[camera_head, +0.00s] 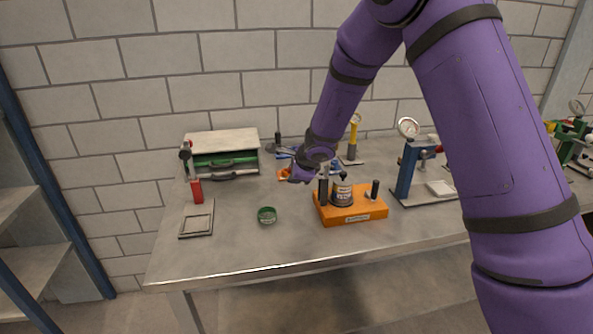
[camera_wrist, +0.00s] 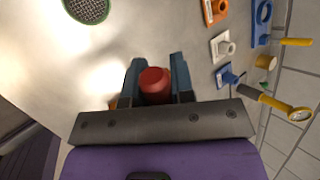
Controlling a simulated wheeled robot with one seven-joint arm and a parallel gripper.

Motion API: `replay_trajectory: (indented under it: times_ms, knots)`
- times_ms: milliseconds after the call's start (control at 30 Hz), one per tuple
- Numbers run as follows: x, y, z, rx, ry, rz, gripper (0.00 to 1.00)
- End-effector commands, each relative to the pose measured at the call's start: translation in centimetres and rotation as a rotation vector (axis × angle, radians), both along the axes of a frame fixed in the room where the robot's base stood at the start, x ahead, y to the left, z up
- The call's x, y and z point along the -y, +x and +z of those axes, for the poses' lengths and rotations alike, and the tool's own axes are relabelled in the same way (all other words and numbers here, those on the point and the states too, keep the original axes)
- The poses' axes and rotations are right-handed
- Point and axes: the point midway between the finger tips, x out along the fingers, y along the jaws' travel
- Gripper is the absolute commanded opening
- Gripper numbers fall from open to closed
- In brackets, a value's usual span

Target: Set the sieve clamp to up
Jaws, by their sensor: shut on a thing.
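My gripper (camera_wrist: 155,80) is shut on a red rounded grip (camera_wrist: 155,80), which sits between its two dark fingers in the wrist view. In the head view my gripper (camera_head: 308,175) is above the left end of an orange base (camera_head: 350,215), by a dark post (camera_head: 323,192). The red grip does not show there, and what it joins is hidden, so its angle cannot be told. The base bears a dark pot with a pale label (camera_head: 342,192) and a second dark post (camera_head: 375,190). A green mesh sieve (camera_head: 267,215) lies apart on the bench, also in the wrist view (camera_wrist: 88,8).
A blue press with a gauge (camera_head: 408,170) stands right of the base. A red-handled stand (camera_head: 196,190), a flat frame (camera_head: 197,218) and a drawer box (camera_head: 222,150) are left. A yellow gauged tool (camera_head: 353,140) stands behind. The bench's front is clear.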

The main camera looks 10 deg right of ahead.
Motion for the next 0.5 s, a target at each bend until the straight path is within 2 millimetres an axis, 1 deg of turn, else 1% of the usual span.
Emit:
replay_trajectory:
  times_ms: [200, 500]
  knots:
    - [-0.21, -0.03, -0.72, 0.000, -0.080, 0.001, 0.00]
    - [-0.13, -0.01, -1.14, -0.001, -0.121, 0.000, 0.00]
